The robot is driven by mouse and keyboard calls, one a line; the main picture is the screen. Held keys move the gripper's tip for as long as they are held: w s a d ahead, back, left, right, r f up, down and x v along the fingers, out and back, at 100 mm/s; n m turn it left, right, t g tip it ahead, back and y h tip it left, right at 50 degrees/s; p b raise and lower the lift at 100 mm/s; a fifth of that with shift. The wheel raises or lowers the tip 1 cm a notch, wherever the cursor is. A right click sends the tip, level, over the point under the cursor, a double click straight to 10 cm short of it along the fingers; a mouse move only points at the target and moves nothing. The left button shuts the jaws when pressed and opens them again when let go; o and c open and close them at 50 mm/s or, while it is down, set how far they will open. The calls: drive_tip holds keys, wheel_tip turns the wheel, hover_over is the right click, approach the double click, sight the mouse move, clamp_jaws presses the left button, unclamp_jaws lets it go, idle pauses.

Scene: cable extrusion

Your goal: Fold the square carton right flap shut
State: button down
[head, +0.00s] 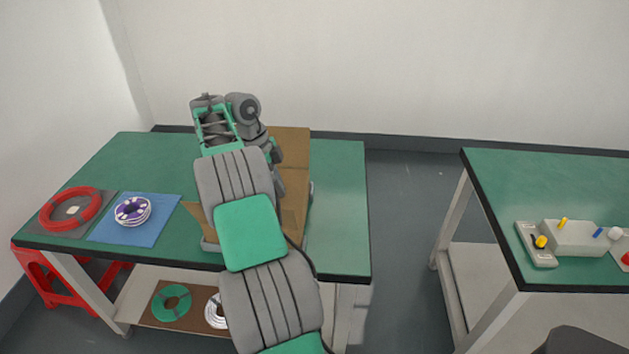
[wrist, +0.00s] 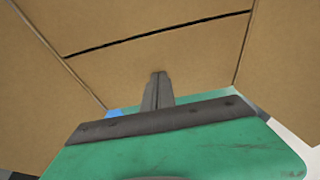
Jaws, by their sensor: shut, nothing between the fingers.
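The square carton (head: 293,187) stands on the left green table, mostly hidden behind my arm in the head view. A brown flap stands up at its back, and another juts out at its left. In the wrist view cardboard (wrist: 160,60) fills the upper part, with a dark seam running across it. My gripper (wrist: 158,78) is shut and empty, its fingertips over or against the cardboard below that seam; I cannot tell if they touch. In the head view my arm hides the gripper's fingers. I cannot tell which panel is the right flap.
A red cable coil (head: 70,210) on a grey mat and a purple-and-white spool (head: 132,211) on a blue mat (head: 152,229) lie left of the carton. The table is clear to the right. A second green table (head: 560,185) with a grey device stands across a gap.

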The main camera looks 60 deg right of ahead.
wheel_tip(320, 180, up, 10)
drive_tip(key=p, duration=0.8)
drive_tip(key=shift+f+p, duration=0.2)
drive_tip(key=shift+p, duration=0.2)
